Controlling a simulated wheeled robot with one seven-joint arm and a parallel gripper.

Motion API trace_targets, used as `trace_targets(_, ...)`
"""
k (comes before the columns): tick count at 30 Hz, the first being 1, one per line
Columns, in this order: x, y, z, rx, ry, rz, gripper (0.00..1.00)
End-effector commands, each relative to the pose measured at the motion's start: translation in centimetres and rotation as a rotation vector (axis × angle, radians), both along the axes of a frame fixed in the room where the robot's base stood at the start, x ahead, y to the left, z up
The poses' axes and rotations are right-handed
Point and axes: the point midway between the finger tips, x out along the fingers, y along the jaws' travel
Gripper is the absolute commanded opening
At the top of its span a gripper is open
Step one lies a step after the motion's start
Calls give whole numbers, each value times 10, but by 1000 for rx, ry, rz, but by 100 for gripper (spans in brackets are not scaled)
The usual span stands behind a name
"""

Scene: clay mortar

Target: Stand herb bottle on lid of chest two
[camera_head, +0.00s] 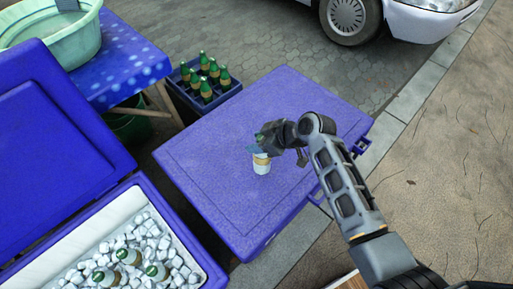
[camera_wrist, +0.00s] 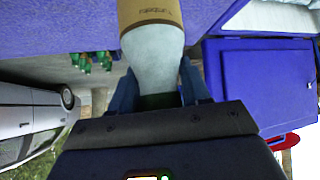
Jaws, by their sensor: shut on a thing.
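The herb bottle (camera_head: 261,164) is pale with a tan label. It is roughly upright over the lid of the closed blue chest (camera_head: 215,185) in the middle of the head view; whether its base touches the lid cannot be told.
An open blue chest (camera_head: 200,262) with ice and several bottles stands at lower left. A crate (camera_head: 232,93) of green bottles stands behind the closed chest. A table (camera_head: 130,75) with a green basin (camera_head: 85,45) is at upper left. The lid around the bottle is clear.

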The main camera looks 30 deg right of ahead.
Motion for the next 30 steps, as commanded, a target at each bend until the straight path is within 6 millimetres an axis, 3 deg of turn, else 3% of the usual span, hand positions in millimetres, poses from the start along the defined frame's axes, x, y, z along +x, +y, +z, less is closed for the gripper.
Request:
trace_targets(4,4,4,-7,0,0,0,0)
trace_targets(12,4,4,-40,1,0,-1,0)
trace_targets(24,4,4,-46,0,-1,-1,0)
trace_targets(25,3,4,-47,0,0,0,47)
trace_targets(30,3,4,-45,0,0,0,64)
